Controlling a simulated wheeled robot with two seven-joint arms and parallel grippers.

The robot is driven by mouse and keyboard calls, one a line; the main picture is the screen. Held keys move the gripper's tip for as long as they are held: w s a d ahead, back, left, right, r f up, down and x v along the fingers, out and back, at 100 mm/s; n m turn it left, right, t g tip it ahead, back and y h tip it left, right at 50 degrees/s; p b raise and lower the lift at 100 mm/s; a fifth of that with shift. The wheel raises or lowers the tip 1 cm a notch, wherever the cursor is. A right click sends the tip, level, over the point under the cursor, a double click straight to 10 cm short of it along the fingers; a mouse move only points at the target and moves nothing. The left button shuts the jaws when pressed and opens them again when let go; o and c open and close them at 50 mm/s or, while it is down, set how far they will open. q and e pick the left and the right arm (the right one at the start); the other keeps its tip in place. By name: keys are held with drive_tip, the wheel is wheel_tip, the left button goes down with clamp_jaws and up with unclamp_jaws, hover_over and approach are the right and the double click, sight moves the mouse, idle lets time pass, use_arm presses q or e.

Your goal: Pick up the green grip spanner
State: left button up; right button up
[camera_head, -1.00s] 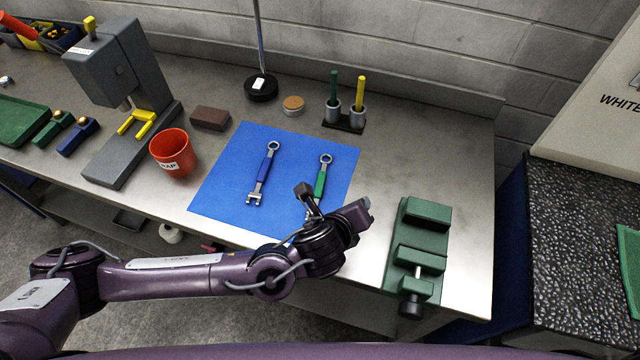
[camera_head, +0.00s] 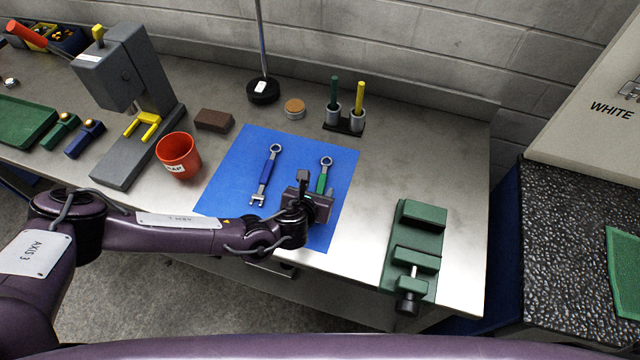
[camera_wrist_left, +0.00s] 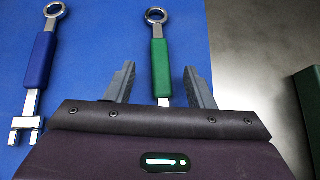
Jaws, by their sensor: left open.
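The green grip spanner (camera_head: 322,179) lies on the blue mat (camera_head: 230,180), its ring end away from me; its lower end is hidden behind my gripper. My left gripper (camera_head: 316,188) is over its near part. In the left wrist view the open fingers (camera_wrist_left: 160,85) stand on either side of the green grip (camera_wrist_left: 160,68), with a gap on both sides. The ring end and the grip show there, and the lower end runs under the gripper body. My right gripper is not in view.
A blue grip spanner (camera_head: 266,174) lies to the left on the mat, also in the left wrist view (camera_wrist_left: 41,60). A green vise (camera_head: 415,245) stands to the right. A red cup (camera_head: 178,155), a brown block (camera_head: 213,120) and a pen holder (camera_head: 344,122) surround the mat.

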use_arm(q)
drive_tip(key=shift+x, duration=0.95)
clamp_jaws()
drive_tip(key=shift+r, duration=0.1)
